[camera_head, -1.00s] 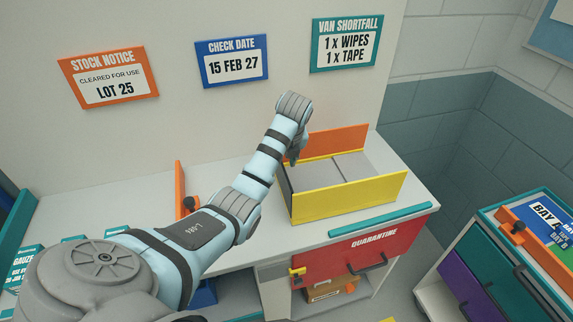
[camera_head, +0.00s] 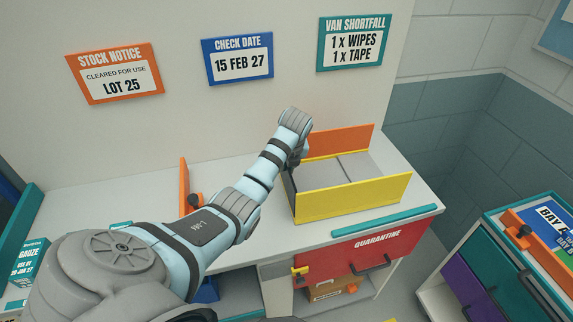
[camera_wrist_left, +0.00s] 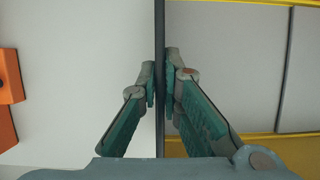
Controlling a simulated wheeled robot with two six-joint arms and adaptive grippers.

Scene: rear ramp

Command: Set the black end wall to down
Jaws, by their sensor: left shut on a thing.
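The black end wall (camera_head: 289,189) stands at the left end of the box with yellow (camera_head: 352,195) and orange (camera_head: 343,140) long sides on the bench. In the left wrist view the black end wall (camera_wrist_left: 160,22) is a thin dark upright edge. My left gripper (camera_wrist_left: 160,82) is shut on it, one finger on each side. In the head view my left arm reaches over the bench to the box's left end, and the wrist hides much of the gripper and part of the wall. My right gripper is not in view.
The box has a grey floor (camera_head: 362,170) and looks empty. A teal strip (camera_head: 388,220) lies along the bench's front edge, above the red quarantine front (camera_head: 350,247). An orange upright panel with a black knob (camera_head: 193,200) stands left of the box. A drawer unit (camera_head: 480,275) stands at the right.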

